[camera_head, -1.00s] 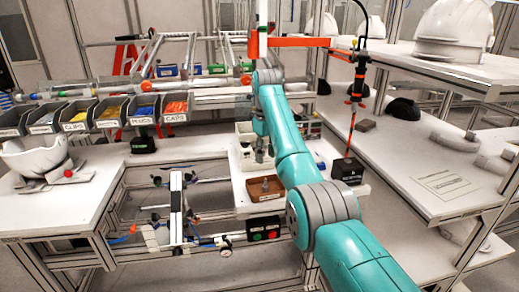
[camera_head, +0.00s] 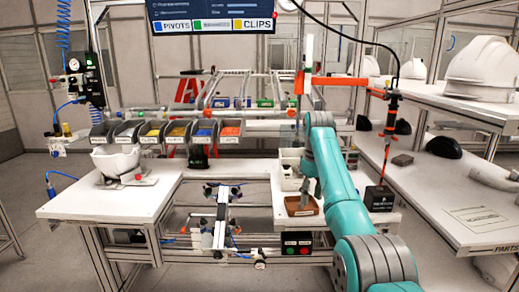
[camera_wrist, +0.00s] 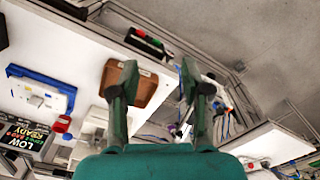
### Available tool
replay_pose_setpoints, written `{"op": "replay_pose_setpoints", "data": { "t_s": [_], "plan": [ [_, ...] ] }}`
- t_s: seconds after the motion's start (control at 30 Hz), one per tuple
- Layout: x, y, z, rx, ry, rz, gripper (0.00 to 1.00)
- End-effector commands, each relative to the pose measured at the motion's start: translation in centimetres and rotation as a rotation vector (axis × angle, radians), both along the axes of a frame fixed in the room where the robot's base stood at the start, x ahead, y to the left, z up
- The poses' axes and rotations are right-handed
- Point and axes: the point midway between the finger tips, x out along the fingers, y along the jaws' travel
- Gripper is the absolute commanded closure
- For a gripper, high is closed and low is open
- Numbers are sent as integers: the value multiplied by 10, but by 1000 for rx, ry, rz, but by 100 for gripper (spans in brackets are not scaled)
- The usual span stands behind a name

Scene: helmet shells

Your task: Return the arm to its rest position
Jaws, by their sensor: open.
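My teal arm (camera_head: 335,175) reaches forward over the white bench, bent at its top, with the far end pointing down. My gripper (camera_head: 306,190) hangs above the brown tray (camera_head: 291,207) and is partly hidden by the arm. In the wrist view my gripper (camera_wrist: 158,72) has its two dark green fingers spread apart with nothing between them. The brown tray shows below and beside the left finger in the wrist view (camera_wrist: 147,94). I cannot tell how high the fingers are above the bench.
A black box (camera_head: 379,198) stands right of the arm, below an orange-jointed hanging tool (camera_head: 391,120). Labelled part bins (camera_head: 203,132) line the bench's back left. A white helmet shell (camera_head: 116,160) sits at left. A shelf with white helmets (camera_head: 483,70) stands at right.

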Motion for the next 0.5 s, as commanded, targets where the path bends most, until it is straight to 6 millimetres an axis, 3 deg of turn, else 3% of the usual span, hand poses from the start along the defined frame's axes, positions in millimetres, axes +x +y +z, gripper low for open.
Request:
{"op": "replay_pose_setpoints", "data": {
  "t_s": [0.27, 0.5],
  "plan": [
    [3, 0, -29, 0, -21, -11, 53],
    [6, -1, -70, 2, -53, -25, 53]
  ]
}}
